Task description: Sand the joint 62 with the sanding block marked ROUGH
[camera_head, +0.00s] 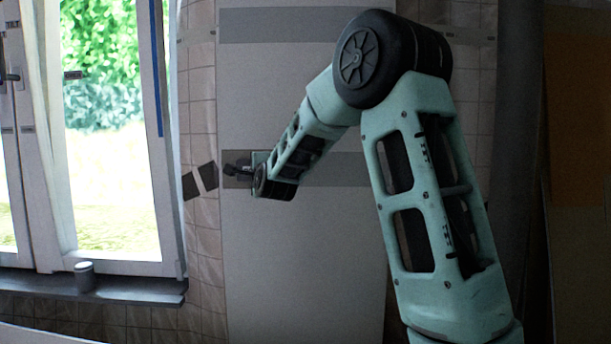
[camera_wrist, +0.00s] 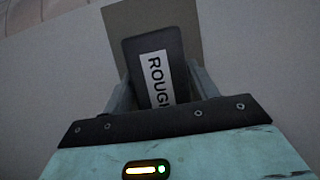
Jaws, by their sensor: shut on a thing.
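My gripper (camera_wrist: 161,86) is shut on a dark sanding block (camera_wrist: 150,48), whose white label reads ROUGH, its last letter partly cut off by my gripper. In the wrist view the block lies over a grey-brown band (camera_wrist: 120,18) on a pale surface; I cannot tell whether it touches. In the head view my gripper (camera_head: 238,171) is at the left end of the lower grey band (camera_head: 345,169) on the pale panel (camera_head: 300,240). A second grey band (camera_head: 280,25) crosses the panel near its top. No number 62 is readable on either band.
Two small dark patches (camera_head: 190,185) sit on the tiled wall just left of the lower band. A bright window (camera_head: 105,130) is further left, with a small cup-like object (camera_head: 84,276) on its sill (camera_head: 130,289). My arm hides part of the panel's right side.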

